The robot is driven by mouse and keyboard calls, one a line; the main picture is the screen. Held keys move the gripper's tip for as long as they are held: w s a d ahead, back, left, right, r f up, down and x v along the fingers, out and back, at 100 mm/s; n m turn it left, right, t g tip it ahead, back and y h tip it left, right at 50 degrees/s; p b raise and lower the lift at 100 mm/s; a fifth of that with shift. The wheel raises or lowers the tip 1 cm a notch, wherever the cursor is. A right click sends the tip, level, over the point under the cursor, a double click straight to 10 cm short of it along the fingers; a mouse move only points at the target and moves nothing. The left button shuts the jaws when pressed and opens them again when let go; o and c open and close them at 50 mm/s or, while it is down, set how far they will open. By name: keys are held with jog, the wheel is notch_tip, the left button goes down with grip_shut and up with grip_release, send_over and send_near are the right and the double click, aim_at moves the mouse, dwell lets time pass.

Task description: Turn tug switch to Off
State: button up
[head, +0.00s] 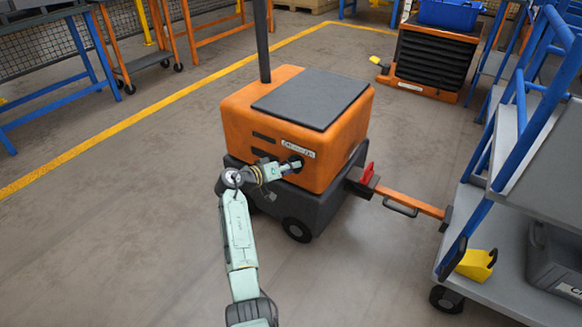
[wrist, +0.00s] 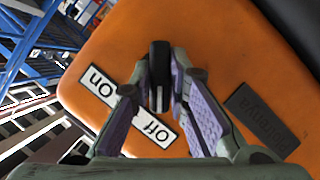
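The tug (head: 240,118) is an orange box body on a dark wheeled base in the middle of the floor. Its black switch knob (wrist: 159,62) stands out from the orange face in the wrist view. A white label (wrist: 128,112) beside it reads On and Off. The knob's pale mark points down the picture, towards the Off end. My gripper (wrist: 160,75) has one finger on each side of the knob, close against it, and looks shut on it. In the head view my gripper (head: 289,166) reaches the tug's face and hides most of the knob.
A dark nameplate (wrist: 262,122) is on the same face. A red lever (head: 367,173) and an orange tow bar (head: 410,203) join the tug to a blue-railed cart (head: 515,265) at right. A dark post (head: 262,40) rises from the tug. Floor at left is clear.

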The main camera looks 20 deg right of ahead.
jog(key=o, duration=0.5)
jog(key=shift+c, duration=0.2)
jog(key=v, duration=1.2)
jog(key=shift+w, duration=0.1)
